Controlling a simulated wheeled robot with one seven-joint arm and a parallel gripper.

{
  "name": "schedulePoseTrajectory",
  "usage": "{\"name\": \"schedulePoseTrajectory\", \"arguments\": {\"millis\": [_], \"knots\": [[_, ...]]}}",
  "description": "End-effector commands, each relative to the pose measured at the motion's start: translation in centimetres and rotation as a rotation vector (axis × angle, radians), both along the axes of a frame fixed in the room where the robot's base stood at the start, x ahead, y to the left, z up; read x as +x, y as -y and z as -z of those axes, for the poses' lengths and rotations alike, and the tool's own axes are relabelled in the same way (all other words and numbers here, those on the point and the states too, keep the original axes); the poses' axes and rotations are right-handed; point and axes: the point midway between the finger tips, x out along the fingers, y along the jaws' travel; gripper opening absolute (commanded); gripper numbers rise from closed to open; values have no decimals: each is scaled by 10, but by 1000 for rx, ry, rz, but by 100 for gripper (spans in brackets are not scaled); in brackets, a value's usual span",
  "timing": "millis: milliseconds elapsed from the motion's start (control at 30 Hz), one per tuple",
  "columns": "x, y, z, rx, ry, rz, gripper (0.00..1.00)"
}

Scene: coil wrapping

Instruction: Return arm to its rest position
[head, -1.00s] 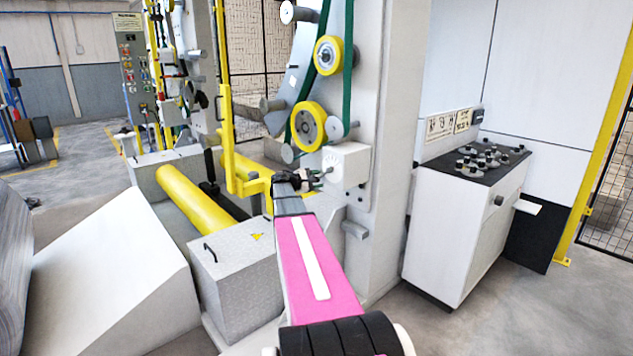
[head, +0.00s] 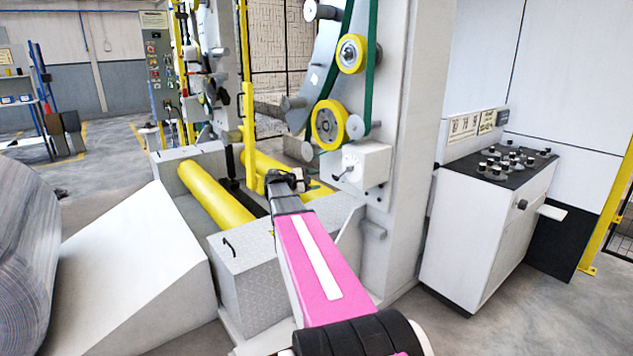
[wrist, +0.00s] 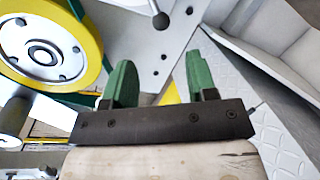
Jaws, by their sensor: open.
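My pink arm (head: 312,262) reaches forward from the bottom of the head view toward the wrapping machine (head: 395,130). A yellow-rimmed wheel (wrist: 45,45) is at the left of that view.
Two yellow wheels (head: 329,125) and a green belt are on the machine above my gripper. Yellow rollers (head: 215,195) lie left of my arm. A control console (head: 490,225) stands at the right. A large coil (head: 30,250) is at the far left beside a white ramp (head: 135,270).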

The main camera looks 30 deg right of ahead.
Motion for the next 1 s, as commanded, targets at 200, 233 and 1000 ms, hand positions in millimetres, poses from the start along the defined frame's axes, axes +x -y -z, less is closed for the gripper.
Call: {"name": "schedulePoseTrajectory", "arguments": {"millis": [200,233,1000], "knots": [[0,0,0,0,0,0,52],[0,0,0,0,0,0,52],[-149,-188,196,904,288,186,52]]}}
